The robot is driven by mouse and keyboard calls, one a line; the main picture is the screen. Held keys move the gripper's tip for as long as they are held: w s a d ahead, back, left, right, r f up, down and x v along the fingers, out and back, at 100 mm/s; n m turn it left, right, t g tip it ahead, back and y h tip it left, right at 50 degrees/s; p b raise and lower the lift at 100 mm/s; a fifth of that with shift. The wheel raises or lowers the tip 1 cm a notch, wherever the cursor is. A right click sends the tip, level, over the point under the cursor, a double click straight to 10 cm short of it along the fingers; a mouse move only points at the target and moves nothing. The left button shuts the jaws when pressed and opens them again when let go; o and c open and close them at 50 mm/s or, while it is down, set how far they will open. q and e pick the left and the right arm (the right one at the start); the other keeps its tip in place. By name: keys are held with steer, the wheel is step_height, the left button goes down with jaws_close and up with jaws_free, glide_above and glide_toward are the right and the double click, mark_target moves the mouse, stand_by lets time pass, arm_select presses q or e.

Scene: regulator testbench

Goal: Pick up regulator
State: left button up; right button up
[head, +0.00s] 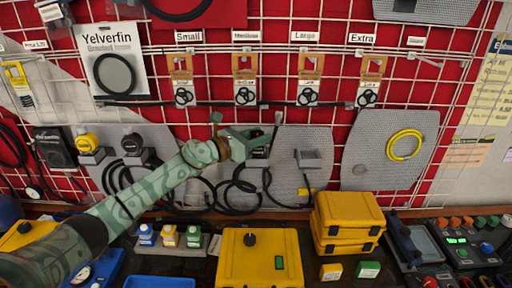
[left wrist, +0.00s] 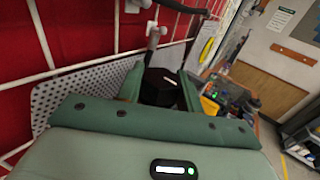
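Several regulators with black hoses hang on the wall grid: one with a yellow knob (head: 88,141), one with a black knob (head: 132,144), and a grey one (head: 308,158) on the right. Another dark regulator (head: 260,153) is partly hidden behind my left gripper (head: 262,142). In the left wrist view, the left gripper (left wrist: 160,92) has its green fingers apart, one on each side of this black regulator (left wrist: 160,84). I cannot tell whether the fingers touch it. My right gripper is in neither view.
Grey perforated panels (head: 388,150) hang on the white wire grid, with a yellow ring (head: 404,145) on the right one. Below, the bench holds yellow cases (head: 346,222), another yellow box (head: 258,262), small bottles (head: 169,237) and a control panel (head: 466,246).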

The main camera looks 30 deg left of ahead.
arm_select(q)
steer(key=shift+r, duration=0.2)
jaws_close()
steer(key=shift+r, duration=0.2)
step_height(320, 180, up, 3)
steer(key=shift+r+p, duration=0.1)
steer(key=shift+p, duration=0.55)
steer(key=b+v, duration=0.5)
steer(key=v, duration=1.3)
steer(key=shift+f, duration=0.3)
